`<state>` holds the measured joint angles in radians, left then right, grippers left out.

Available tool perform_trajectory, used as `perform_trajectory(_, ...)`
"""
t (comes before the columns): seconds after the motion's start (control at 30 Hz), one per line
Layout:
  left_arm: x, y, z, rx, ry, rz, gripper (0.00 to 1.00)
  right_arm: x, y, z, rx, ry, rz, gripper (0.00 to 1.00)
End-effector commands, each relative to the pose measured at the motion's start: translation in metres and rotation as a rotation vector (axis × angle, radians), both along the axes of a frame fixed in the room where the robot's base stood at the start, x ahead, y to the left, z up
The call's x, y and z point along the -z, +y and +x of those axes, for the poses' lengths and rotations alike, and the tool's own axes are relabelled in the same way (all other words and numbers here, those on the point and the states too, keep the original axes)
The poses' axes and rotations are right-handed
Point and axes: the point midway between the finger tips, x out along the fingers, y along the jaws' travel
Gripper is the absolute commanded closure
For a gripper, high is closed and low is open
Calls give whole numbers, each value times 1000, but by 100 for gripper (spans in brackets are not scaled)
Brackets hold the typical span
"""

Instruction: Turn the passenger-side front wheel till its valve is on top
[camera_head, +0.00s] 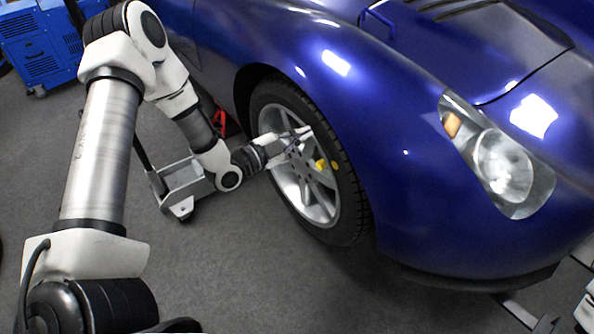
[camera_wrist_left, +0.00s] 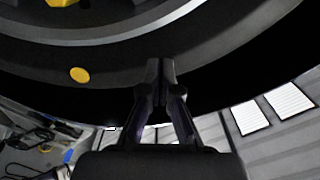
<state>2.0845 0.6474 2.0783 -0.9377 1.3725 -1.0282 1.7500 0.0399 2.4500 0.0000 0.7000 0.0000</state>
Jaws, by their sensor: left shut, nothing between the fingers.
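The front wheel (camera_head: 310,205) of the blue car (camera_head: 400,150) has silver spokes and a dark tyre. A yellow piece (camera_head: 320,164) shows near its middle, with a smaller yellow spot (camera_head: 334,165) just to the right. I cannot tell for sure which yellow mark is the valve. My left gripper (camera_head: 304,132) is at the upper part of the wheel face, shut and empty. In the left wrist view its closed fingers (camera_wrist_left: 160,68) overlap the dark wheel, with a yellow disc (camera_wrist_left: 79,75) to their left. Contact with the wheel cannot be told.
A grey wheeled trolley or jack (camera_head: 180,180) stands on the floor left of the wheel, close under my left forearm. A blue cabinet (camera_head: 40,45) stands at the back left. The grey floor (camera_head: 260,280) in front of the wheel is clear.

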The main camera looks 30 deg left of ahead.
Motion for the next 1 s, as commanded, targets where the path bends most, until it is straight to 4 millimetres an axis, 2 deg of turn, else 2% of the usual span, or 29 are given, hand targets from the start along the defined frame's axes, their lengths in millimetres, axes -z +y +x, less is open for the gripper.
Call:
perform_trajectory(0.43, 0, 0, 1, 0, 0, 0, 100, 1, 0, 0, 0, 0, 0, 60)
perform_trajectory(1.0, -1, -4, 11, 0, 0, 0, 100, 5, 0, 0, 0, 0, 0, 60)
